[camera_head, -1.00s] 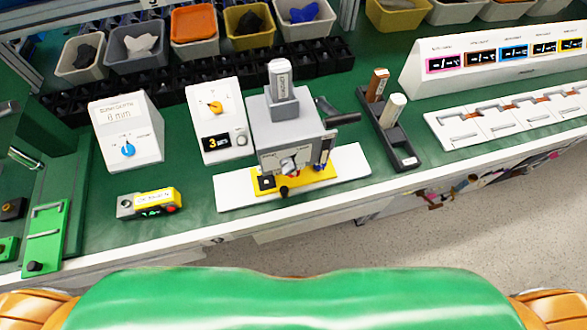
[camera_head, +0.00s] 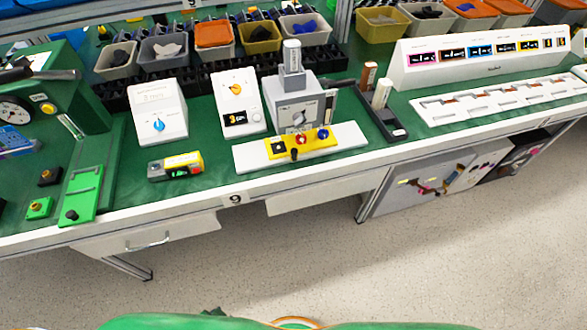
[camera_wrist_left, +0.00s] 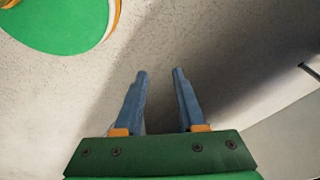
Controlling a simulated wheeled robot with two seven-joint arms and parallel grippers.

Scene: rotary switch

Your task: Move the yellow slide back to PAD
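The yellow slide (camera_head: 314,145) lies across the front of the white base plate (camera_head: 350,137) of a grey machine (camera_head: 293,103). It carries a black square (camera_head: 278,147) on its left, a red part (camera_head: 301,139) in the middle and a blue part (camera_head: 323,133) on its right. A small black knob (camera_head: 294,155) sits at its front edge. My left gripper (camera_wrist_left: 161,73) shows only in the left wrist view. Its two blue fingers are apart with nothing between them, over bare floor and away from the bench. My right gripper is in neither view.
Two white dial boxes, one with a blue knob (camera_head: 159,125) and one with a yellow knob (camera_head: 236,90), stand left of the machine. A yellow-and-grey device (camera_head: 176,165) lies near the bench edge (camera_head: 215,187). A dark holder (camera_head: 393,125) stands to the right.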

